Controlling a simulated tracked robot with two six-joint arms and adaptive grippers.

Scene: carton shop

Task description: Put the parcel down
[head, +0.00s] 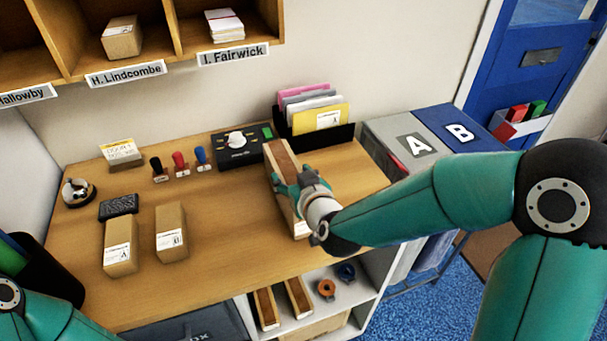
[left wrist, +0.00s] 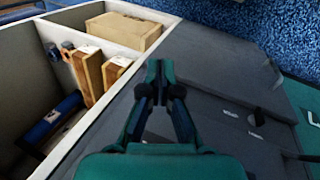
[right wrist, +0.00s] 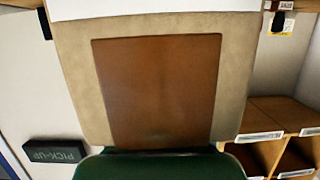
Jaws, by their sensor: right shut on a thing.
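The parcel (head: 280,157) is a long light-brown carton with a darker brown strip along its top and a white label at its near end. It is over the right part of the wooden table; I cannot tell whether it touches the tabletop. My right gripper (head: 299,188) is shut on it near its middle. In the right wrist view the parcel (right wrist: 77,75) fills most of the picture, with its dark brown panel facing the camera; the fingertips are hidden there. My left gripper (left wrist: 160,75) is shut and empty, beside the shelf under the table.
Two small cartons (head: 120,245) (head: 171,230) stand on the table (head: 215,260) at the left. Stamps (head: 181,163), a black device (head: 236,146) and an envelope rack (head: 315,130) line the back. Bins A and B (head: 440,140) stand at the right. The front middle is clear.

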